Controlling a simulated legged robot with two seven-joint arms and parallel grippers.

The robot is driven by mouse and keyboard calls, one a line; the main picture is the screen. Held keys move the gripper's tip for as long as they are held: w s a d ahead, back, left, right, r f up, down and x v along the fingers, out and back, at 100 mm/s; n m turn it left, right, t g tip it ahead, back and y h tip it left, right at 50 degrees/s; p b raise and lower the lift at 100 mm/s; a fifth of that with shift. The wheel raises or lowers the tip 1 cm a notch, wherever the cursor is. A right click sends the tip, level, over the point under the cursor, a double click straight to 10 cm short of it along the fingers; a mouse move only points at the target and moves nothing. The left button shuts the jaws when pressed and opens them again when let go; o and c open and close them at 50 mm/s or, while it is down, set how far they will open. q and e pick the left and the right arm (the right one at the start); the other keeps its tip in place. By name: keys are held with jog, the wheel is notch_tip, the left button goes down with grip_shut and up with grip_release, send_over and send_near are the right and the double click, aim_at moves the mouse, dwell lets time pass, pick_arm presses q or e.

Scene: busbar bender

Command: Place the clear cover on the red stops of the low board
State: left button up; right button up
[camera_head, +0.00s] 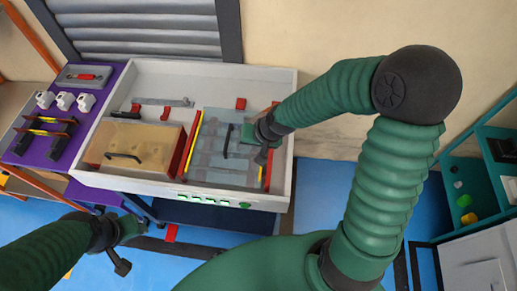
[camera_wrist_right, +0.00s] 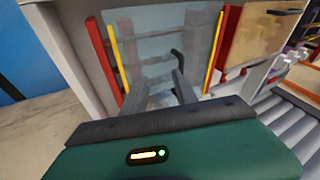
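The clear cover (camera_head: 218,165) is a see-through bluish panel with a dark handle (camera_head: 227,142). It lies over the right half of the white low board (camera_head: 108,178), between red stops with yellow edges, the left one (camera_head: 191,148) showing best. I cannot tell whether it touches them. In the right wrist view the cover (camera_wrist_right: 150,45) and its handle (camera_wrist_right: 177,62) are ahead of my fingers. My right gripper (camera_head: 262,152) is beside the handle, over the cover's right part; its fingers (camera_wrist_right: 160,92) are apart with nothing visible between them. My left gripper (camera_head: 124,248) hangs front left, away from the board; its fingers are unclear.
A brown block-like cover (camera_head: 150,140) with a dark handle fills the board's left half. A purple table (camera_head: 90,90) with small white and dark parts adjoins at left. A green shelf (camera_head: 470,175) stands at right. Blue floor (camera_head: 325,190) is clear right of the board.

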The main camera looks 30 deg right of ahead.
jog(key=s+r+n+g+h, duration=0.2)
jog(key=s+n, duration=0.3)
jog(key=s, duration=0.6)
jog(key=shift+s+r, duration=0.3)
jog(key=shift+r, duration=0.15)
jog(key=shift+d, duration=0.25)
